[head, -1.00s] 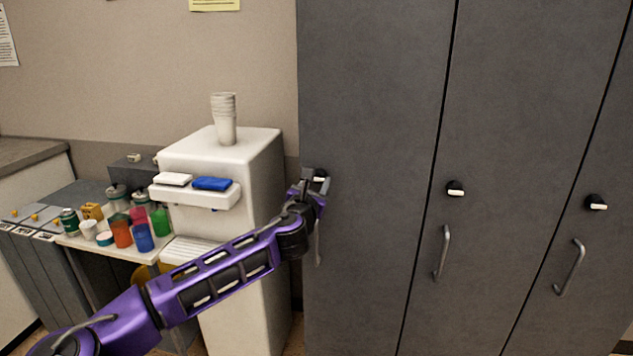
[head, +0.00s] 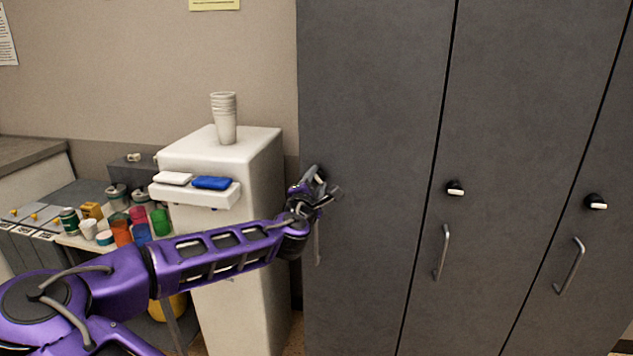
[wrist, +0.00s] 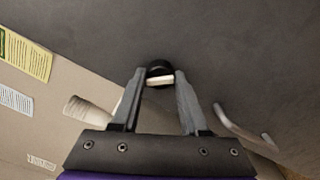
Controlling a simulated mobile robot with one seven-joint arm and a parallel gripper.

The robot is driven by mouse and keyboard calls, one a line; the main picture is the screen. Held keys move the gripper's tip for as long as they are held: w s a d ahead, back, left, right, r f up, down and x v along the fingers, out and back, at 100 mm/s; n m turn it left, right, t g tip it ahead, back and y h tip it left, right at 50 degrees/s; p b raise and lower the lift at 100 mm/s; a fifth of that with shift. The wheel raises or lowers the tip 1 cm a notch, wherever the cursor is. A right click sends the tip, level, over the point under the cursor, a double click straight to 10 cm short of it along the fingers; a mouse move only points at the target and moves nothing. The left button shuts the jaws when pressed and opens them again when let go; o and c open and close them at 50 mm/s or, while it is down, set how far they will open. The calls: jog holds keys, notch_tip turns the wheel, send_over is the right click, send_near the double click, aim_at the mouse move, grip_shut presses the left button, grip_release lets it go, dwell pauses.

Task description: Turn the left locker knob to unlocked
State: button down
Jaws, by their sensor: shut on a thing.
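The left locker knob is black with a pale bar across it (wrist: 158,81), on the grey left locker door (head: 375,120). In the wrist view it sits between the fingertips of my gripper (wrist: 160,86), one finger on each side. My gripper is shut on the knob. In the head view my gripper (head: 325,188) is tilted at the door's left side and hides most or all of the knob. The door's handle (head: 317,243) hangs just below and shows at the right in the wrist view (wrist: 243,128).
The middle knob (head: 455,188) and right knob (head: 596,202) have pale bars lying roughly level, with handles below. Left of the lockers stands a white dispenser (head: 262,165) with stacked cups (head: 224,118) on top. A shelf with jars and cups is farther left.

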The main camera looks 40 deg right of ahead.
jog(key=m, duration=0.4)
jog(key=shift+m, duration=0.3)
jog(key=shift+m+b, duration=0.4)
jog(key=shift+m, duration=1.2)
jog(key=shift+r, duration=0.1)
jog(key=shift+c, duration=2.2)
grip_release()
